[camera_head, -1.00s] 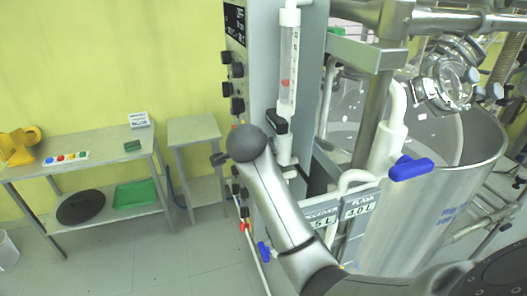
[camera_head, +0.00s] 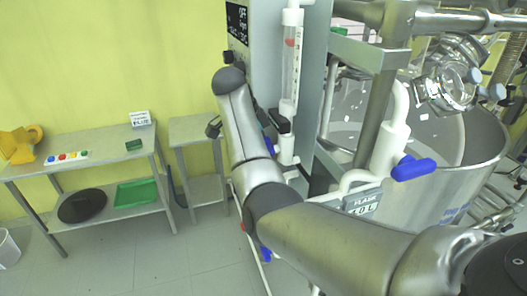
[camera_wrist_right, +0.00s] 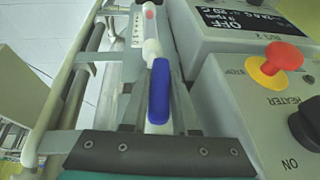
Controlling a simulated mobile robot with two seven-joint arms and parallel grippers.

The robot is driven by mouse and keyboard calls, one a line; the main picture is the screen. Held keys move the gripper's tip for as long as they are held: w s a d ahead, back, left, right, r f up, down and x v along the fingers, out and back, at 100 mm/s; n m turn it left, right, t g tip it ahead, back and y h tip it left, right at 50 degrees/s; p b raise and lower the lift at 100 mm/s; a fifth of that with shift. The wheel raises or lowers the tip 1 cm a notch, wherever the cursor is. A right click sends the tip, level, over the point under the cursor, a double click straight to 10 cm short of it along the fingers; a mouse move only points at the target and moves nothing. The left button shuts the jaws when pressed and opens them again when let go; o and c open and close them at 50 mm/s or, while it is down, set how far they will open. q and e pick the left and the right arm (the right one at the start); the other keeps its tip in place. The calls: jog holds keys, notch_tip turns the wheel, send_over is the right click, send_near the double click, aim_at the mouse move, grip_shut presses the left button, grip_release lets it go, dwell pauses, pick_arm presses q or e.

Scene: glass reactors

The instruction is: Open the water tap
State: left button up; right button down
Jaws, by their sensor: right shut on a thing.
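A blue tap handle (camera_wrist_right: 160,85) on a white pipe fills the gap between the fingers of my right gripper (camera_wrist_right: 157,108) in the right wrist view. The gripper is shut on this handle. In the head view a small blue part (camera_head: 269,145) shows beside my right arm, low by the flowmeter; the arm hides most of this area. The clear flowmeter tube (camera_head: 291,65) stands upright with its red float (camera_head: 290,43) near the top. The float also shows in the right wrist view (camera_wrist_right: 150,13). My left gripper is not in view.
A grey control box with a red stop button (camera_wrist_right: 283,56) and a black knob (camera_wrist_right: 306,128) stands close right of the gripper. A large metal vessel (camera_head: 440,185) and another blue handle (camera_head: 413,168) are at the right. Steel tables (camera_head: 100,143) stand at the left.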

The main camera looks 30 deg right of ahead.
jog(key=shift+d+r+g, duration=0.15)
jog(key=shift+d+g, duration=0.1)
jog(key=shift+g, duration=0.05)
dwell(0.4)
jog(key=c, duration=0.9)
grip_release()
jog(key=shift+c, duration=0.2)
jog(key=shift+o, duration=1.3)
jog(key=shift+s, duration=0.1)
jog(key=shift+a, duration=0.1)
jog(key=shift+a+r, duration=0.15)
jog(key=shift+r, duration=0.05)
jog(key=v, duration=1.4)
jog(key=shift+r, duration=0.3)
